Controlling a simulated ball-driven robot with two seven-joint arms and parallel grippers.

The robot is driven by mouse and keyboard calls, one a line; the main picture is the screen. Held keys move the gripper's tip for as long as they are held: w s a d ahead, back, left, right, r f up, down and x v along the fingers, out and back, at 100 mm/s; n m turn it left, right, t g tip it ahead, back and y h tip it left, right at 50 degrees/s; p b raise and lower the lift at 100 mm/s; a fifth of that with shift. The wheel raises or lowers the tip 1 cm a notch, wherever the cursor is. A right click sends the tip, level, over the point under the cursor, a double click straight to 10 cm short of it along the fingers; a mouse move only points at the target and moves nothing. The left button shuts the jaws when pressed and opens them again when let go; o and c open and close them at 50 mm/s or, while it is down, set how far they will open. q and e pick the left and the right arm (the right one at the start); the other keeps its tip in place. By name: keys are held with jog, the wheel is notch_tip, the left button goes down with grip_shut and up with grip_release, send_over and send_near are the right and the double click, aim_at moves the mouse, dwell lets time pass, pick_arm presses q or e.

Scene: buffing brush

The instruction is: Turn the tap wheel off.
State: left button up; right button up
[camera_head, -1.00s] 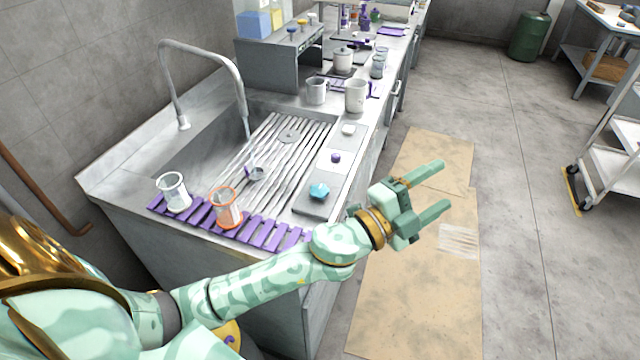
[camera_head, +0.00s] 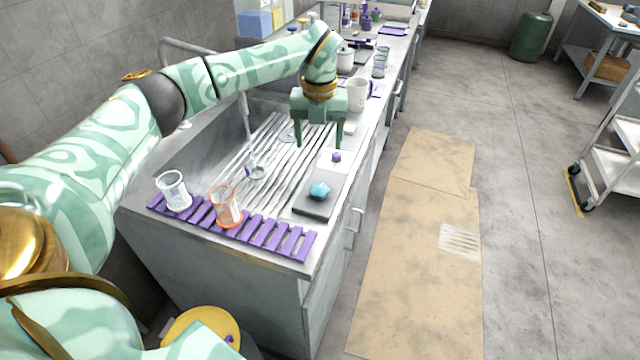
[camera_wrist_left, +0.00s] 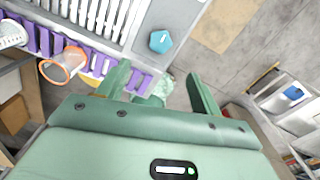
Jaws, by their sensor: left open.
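A teal five-sided knob (camera_head: 319,190), which looks like the tap wheel, sits on a dark grey plate (camera_head: 313,209) at the front right of the sink unit. It also shows in the left wrist view (camera_wrist_left: 161,41), beyond my fingertips. The tap (camera_head: 190,44) arches over the sink, partly hidden behind my arm, and a pale stream hangs below its spout. My left gripper (camera_head: 320,141) is open and empty, pointing down over the drainer's right side, behind the knob and apart from it. Its two spread fingers show in the left wrist view (camera_wrist_left: 158,74). My right gripper is out of view.
A clear beaker (camera_head: 174,191) and an orange-rimmed beaker (camera_head: 226,207) stand on a purple slatted rack (camera_head: 262,233) at the front edge. A small purple knob (camera_head: 336,157) and a white mug (camera_head: 358,93) are near my gripper.

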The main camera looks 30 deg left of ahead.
aim_at(320, 188)
pick_arm(q)
notch_tip(320, 188, down, 14)
jog(key=shift+b, duration=1.25)
jog(key=shift+c, duration=0.4)
jog(key=c, duration=0.9)
